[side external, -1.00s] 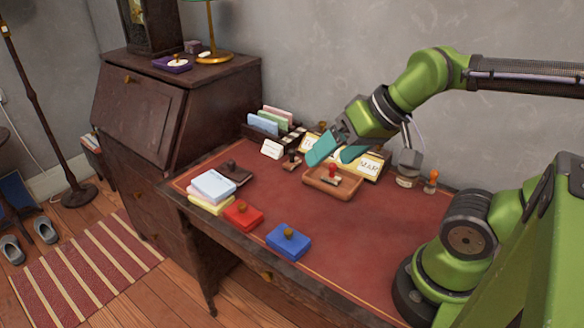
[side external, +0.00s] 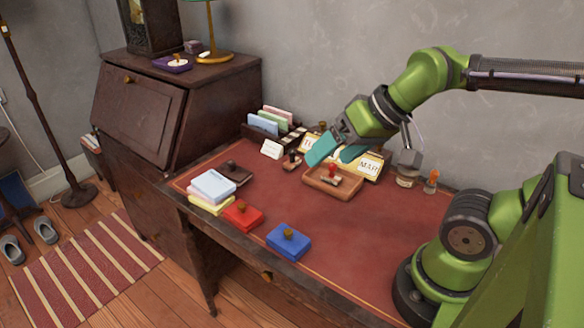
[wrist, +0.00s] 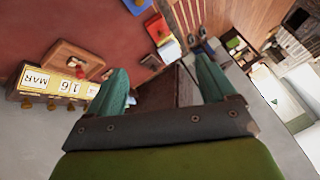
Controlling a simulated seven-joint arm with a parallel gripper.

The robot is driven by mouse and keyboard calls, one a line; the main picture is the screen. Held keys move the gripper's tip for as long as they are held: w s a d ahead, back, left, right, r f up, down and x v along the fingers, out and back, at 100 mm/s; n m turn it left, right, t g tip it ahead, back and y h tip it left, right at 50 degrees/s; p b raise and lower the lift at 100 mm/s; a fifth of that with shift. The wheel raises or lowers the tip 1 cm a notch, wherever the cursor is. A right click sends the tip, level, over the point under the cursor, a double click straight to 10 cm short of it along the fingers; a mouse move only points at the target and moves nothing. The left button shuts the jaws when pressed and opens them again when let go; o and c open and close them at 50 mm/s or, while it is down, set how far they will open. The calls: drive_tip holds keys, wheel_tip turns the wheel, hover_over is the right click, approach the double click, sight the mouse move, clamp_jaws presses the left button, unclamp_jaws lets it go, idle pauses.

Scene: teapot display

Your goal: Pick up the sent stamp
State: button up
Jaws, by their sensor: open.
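No lettering on the stamps is readable, so I cannot tell which is the sent stamp. A red-handled stamp (side external: 332,172) lies in a wooden tray (side external: 350,191) on the desk. A dark-handled stamp (side external: 292,159) stands left of the tray, and an orange-handled stamp (side external: 432,180) stands near the desk's right end. My gripper (side external: 328,161) is open and empty, above the desk near the back of the tray. In the wrist view my gripper (wrist: 162,65) has its two teal fingers wide apart. The wooden tray (wrist: 62,53) is left of them there.
A yellow calendar block (side external: 369,167) stands behind the tray, close to my fingers. A white card (side external: 272,149) and a letter rack (side external: 255,134) are at the back left. Red (side external: 243,216) and blue (side external: 289,241) pads sit in front. The red desktop (side external: 350,240) is clear at front right.

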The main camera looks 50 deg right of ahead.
drive_tip(key=shift+o, duration=0.5)
drive_tip(key=shift+d+f, duration=0.1)
drive_tip(key=n+g+h, duration=0.2)
drive_tip(key=n+g, duration=0.2)
drive_tip(key=g, duration=0.3)
hover_over(293, 150)
wheel_tip(293, 150, down, 7)
wheel_tip(293, 150, down, 12)
drive_tip(key=shift+r, duration=0.15)
wheel_tip(293, 150, down, 5)
drive_tip(key=shift+f, duration=0.1)
